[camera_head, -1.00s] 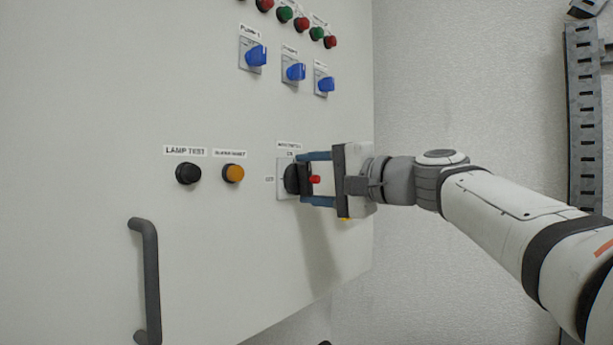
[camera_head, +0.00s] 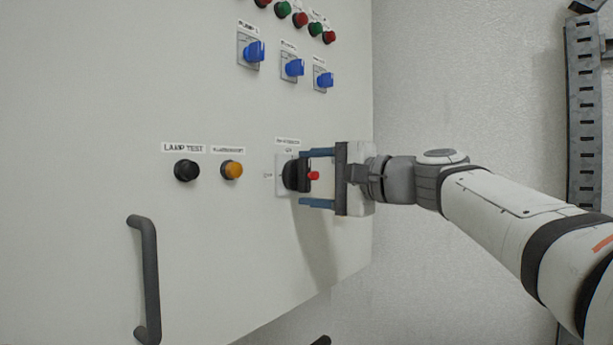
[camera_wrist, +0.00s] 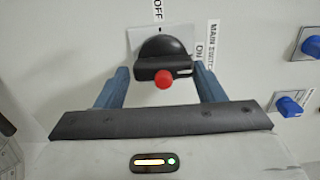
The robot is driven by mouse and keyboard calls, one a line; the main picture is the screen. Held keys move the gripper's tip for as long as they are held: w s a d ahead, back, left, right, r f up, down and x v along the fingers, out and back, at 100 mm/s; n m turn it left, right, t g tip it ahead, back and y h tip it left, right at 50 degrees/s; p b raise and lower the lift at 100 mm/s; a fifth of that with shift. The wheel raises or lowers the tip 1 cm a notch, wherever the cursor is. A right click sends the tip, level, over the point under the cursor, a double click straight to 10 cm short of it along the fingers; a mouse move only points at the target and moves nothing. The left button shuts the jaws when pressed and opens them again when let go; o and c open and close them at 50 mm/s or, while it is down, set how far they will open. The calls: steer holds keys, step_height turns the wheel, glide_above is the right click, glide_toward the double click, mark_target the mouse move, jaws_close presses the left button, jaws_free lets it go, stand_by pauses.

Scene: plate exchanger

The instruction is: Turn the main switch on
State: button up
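The main switch (camera_head: 290,175) is a black rotary knob with a red tip on a pale square plate. It also shows in the wrist view (camera_wrist: 163,62), where its handle bar lies level across the picture. A white mark at the bar's right end faces the ON label (camera_wrist: 199,51); the OFF label (camera_wrist: 157,9) is above the knob. My gripper (camera_head: 317,178) has its blue fingers on either side of the handle, also in the wrist view (camera_wrist: 163,85). The fingers stand apart with narrow gaps beside the bar, so it looks open around the handle.
A black lamp test button (camera_head: 187,171) and an amber button (camera_head: 232,170) are to the left. Blue pump switches (camera_head: 292,67) sit above, below red and green lamps. A dark door handle (camera_head: 147,280) sticks out at lower left.

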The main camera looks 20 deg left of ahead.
steer(key=shift+o, duration=1.4)
steer(key=shift+w, duration=0.1)
steer(key=shift+r, duration=0.15)
steer(key=b+v, duration=0.1)
steer(key=v, duration=0.7)
steer(key=shift+b, duration=0.4)
steer(key=shift+a, duration=0.1)
